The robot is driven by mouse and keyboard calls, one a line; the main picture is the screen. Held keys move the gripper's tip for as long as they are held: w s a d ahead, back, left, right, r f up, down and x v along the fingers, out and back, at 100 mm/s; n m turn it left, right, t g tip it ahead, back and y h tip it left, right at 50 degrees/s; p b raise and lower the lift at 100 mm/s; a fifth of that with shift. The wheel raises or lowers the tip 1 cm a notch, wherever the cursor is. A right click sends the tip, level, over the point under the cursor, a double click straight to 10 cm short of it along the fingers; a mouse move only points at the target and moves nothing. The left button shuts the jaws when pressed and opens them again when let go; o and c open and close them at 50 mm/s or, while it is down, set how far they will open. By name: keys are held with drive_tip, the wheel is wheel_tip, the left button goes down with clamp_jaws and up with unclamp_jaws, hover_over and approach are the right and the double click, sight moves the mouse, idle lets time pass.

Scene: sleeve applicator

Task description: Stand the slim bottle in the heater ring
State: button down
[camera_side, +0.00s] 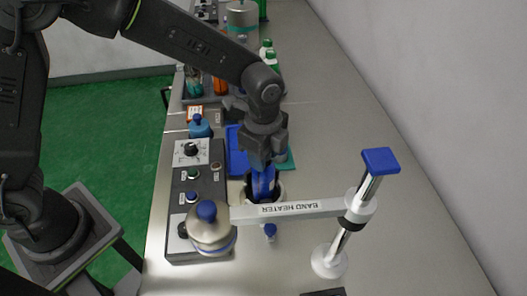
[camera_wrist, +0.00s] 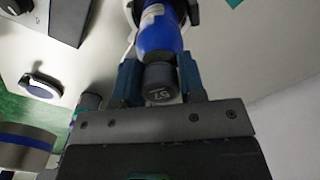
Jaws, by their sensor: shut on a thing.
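The slim bottle is blue with a dark cap. In the side view the bottle (camera_side: 263,183) hangs upright below my gripper (camera_side: 262,160), its lower part at the heater ring (camera_side: 279,191). The ring is dark inside with a pale rim, behind the bar marked BAND HEATER. In the wrist view the bottle (camera_wrist: 158,38) points away from me, its dark cap (camera_wrist: 160,84) between the fingers of my gripper (camera_wrist: 160,80). The gripper is shut on the bottle near its cap. Part of the ring (camera_wrist: 192,14) shows around its far end. The bottle's base is hidden, so I cannot tell whether it rests on anything.
The heater bar (camera_side: 290,210) joins a chrome post with a blue top (camera_side: 380,161) at right. A control box (camera_side: 184,210) and a blue-knobbed round vessel (camera_side: 211,236) stand left. Behind are a blue tray (camera_side: 237,150) and several bottles. The bench's right side is clear.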

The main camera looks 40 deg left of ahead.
drive_tip(key=shift+c, duration=0.8)
unclamp_jaws()
drive_tip(key=shift+r, duration=4.55)
